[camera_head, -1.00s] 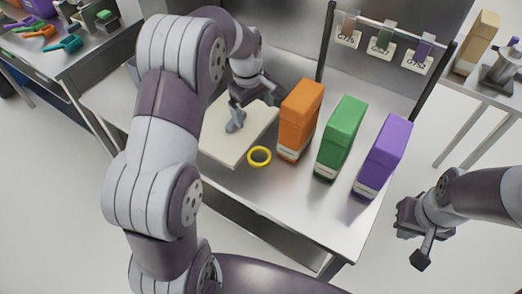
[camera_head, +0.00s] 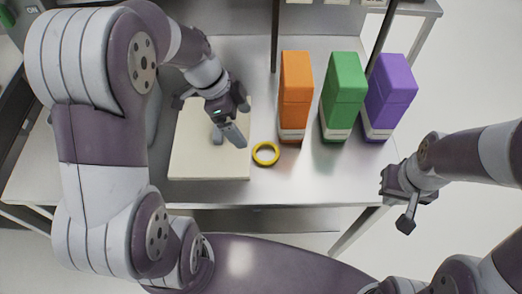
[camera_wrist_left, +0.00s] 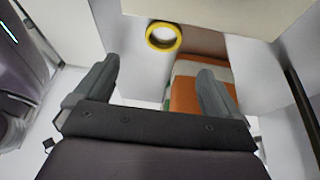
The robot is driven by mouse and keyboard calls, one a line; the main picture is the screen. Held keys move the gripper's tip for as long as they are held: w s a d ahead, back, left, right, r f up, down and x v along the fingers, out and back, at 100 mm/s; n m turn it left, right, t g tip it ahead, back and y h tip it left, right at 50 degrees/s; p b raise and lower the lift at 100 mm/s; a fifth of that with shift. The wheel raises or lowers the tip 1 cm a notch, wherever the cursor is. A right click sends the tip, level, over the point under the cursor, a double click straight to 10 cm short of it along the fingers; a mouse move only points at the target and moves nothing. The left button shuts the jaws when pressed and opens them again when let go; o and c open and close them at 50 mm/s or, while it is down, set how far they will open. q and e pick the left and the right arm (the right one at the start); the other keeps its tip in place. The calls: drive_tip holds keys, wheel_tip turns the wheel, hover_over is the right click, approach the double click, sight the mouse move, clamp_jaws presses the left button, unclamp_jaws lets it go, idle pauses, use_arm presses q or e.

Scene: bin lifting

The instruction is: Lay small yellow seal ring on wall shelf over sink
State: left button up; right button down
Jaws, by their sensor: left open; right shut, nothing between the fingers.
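The small yellow seal ring (camera_head: 265,164) lies flat on the metal bench, just right of the cream board's edge and in front of the orange box. My left gripper (camera_head: 228,138) is open and empty over the right part of the board, to the left of the ring; its exact height is unclear. In the left wrist view the ring (camera_wrist_left: 163,49) is beyond the fingertips, between their lines and near the top. My right gripper (camera_head: 396,204) is shut and empty, off the bench's right side. No wall shelf over a sink can be made out.
The cream board (camera_head: 185,165) lies on the metal bench (camera_head: 320,185). Orange (camera_head: 296,95), green (camera_head: 343,95) and purple (camera_head: 388,95) boxes stand upright in a row behind and right of the ring. Dark posts rise behind them. The bench's front right is clear.

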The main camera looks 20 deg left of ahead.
sight(268, 155)
use_arm(q)
drive_tip(key=shift+m, duration=0.4)
drive_tip(key=x, duration=0.8)
drive_tip(key=w+x, duration=0.1)
drive_tip(key=x, duration=0.3)
drive_tip(key=shift+d+f, duration=0.2)
drive_tip(key=shift+f, duration=0.15)
drive_tip(key=c, duration=1.2)
drive_tip(key=shift+r, duration=0.1)
